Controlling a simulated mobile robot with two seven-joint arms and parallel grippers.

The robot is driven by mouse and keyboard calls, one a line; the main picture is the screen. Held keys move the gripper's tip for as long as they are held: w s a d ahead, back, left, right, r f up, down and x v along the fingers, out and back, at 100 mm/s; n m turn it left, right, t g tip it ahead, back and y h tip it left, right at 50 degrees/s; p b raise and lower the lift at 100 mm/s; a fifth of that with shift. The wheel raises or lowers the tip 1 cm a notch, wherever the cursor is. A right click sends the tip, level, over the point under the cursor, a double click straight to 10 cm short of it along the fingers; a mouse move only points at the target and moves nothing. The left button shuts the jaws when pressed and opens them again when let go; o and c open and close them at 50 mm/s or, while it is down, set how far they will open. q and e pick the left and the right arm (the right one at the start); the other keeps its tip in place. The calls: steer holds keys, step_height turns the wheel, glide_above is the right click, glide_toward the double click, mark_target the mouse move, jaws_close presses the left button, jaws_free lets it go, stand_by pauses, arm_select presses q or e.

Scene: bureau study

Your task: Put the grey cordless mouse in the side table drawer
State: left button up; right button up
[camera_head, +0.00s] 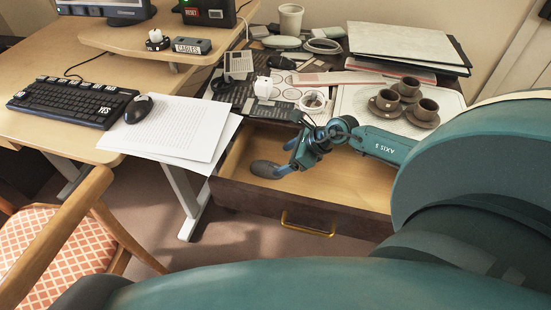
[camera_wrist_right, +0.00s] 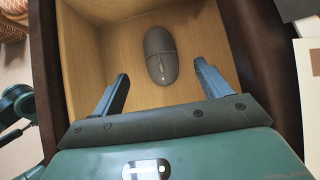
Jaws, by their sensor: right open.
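The grey cordless mouse (camera_head: 267,169) lies on the wooden floor of the open side table drawer (camera_head: 345,187). In the right wrist view the mouse (camera_wrist_right: 160,54) sits inside the drawer (camera_wrist_right: 85,50), clear of the walls beside it. My right gripper (camera_head: 290,163) is over the drawer, next to the mouse. In the wrist view its two fingers (camera_wrist_right: 161,76) are spread apart, with the mouse beyond and between the tips and nothing held. The fingers look apart from the mouse. My left gripper is not in view.
The side table top above the drawer holds brown cups (camera_head: 408,88), a folder stack (camera_head: 405,45) and a tape roll (camera_head: 313,101). A black mouse (camera_head: 138,109), keyboard (camera_head: 72,101) and papers (camera_head: 180,127) are on the desk. A chair (camera_head: 60,250) stands at left.

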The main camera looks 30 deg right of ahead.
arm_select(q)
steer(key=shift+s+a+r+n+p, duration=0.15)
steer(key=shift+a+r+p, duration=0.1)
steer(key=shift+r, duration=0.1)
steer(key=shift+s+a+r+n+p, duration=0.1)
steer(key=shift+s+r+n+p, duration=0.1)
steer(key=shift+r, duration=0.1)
arm_select(e)
steer(key=v, duration=0.6)
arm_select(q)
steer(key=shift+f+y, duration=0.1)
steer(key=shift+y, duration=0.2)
